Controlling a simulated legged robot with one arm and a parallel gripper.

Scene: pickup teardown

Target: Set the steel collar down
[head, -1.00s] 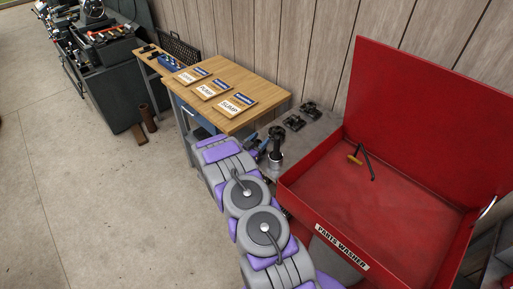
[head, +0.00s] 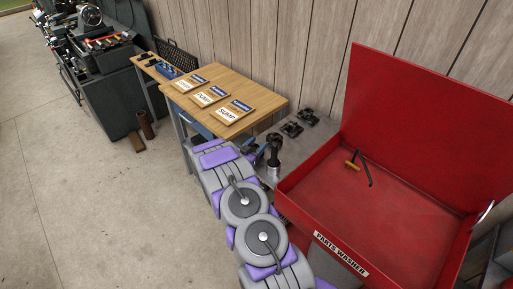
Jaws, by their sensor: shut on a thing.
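I cannot make out the steel collar in the head view. My grey and purple arm reaches from the bottom middle towards the wooden bench (head: 262,97). Its far end hides my gripper, so neither the fingers nor anything in them can be seen. A dark upright rod on a bright metal cylinder (head: 274,169) stands on a grey bench top (head: 316,134), just right of the arm's far end. A small dark blue part shows between the arm and this rod; I cannot tell what it is.
A red parts washer (head: 400,210) with a raised lid fills the right; a hooked tool with a wooden handle (head: 352,166) lies inside. Several labelled boards (head: 232,112) lie on the wooden bench. Dark parts (head: 308,117) sit on the grey top.

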